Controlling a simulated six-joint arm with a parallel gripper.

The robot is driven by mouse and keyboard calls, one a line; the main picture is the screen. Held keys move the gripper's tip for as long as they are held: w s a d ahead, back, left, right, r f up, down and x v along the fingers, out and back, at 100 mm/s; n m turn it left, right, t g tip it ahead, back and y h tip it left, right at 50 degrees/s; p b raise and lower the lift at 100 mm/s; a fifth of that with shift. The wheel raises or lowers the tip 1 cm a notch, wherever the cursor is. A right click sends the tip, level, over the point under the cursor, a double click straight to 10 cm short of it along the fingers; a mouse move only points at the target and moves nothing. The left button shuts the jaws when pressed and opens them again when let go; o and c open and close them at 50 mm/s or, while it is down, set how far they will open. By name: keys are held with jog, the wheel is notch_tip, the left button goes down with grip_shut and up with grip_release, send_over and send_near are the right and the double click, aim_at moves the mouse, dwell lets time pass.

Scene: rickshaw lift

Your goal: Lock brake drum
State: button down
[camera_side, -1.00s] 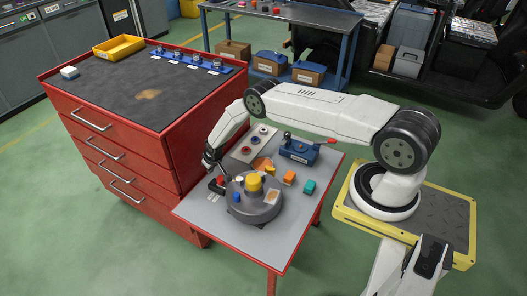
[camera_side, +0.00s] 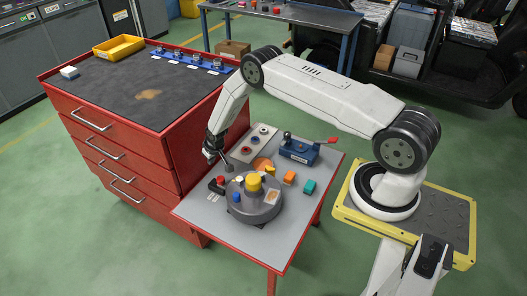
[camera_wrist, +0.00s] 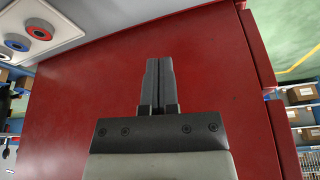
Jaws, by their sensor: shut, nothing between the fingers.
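The grey round brake drum (camera_side: 262,214) sits on the small table's grey top in the side view. A yellow cap (camera_side: 254,183) stands on it, with a blue knob (camera_side: 236,197) at its front left. A black block with a red top (camera_side: 217,184) lies at the drum's left edge; I cannot tell whether they touch. My gripper (camera_side: 210,157) is above and behind that block, beside the red cabinet, apart from the drum. In the wrist view my gripper (camera_wrist: 158,85) has its two fingers together and empty, facing the cabinet's red side. The drum is out of the wrist view.
A pale panel with coloured rings (camera_side: 250,143) lies behind the drum; it also shows in the wrist view (camera_wrist: 62,24). A blue device with a red handle (camera_side: 299,152) stands at the back right. Orange (camera_side: 289,177) and teal (camera_side: 309,186) blocks lie right of the drum. The red cabinet (camera_side: 110,130) borders the left.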

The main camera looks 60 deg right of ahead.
jog(key=shift+v, duration=1.8)
jog(key=s+a+r+n, duration=0.1)
jog(key=s+a+r, duration=0.25)
jog(key=r, duration=0.55)
jog(key=s+a+r, duration=0.3)
jog(key=s+r, duration=0.1)
jog(key=r, duration=0.5)
jog(key=s+a+r, duration=0.2)
jog(key=s+r, duration=0.2)
jog(key=s, duration=0.5)
jog(key=s+a+r+n+g, duration=0.1)
jog(key=s+a+r, duration=0.2)
jog(key=s, duration=0.7)
jog(key=shift+a+r+n+y, duration=0.3)
jog(key=shift+a+r+y, duration=0.1)
jog(key=shift+r, duration=0.55)
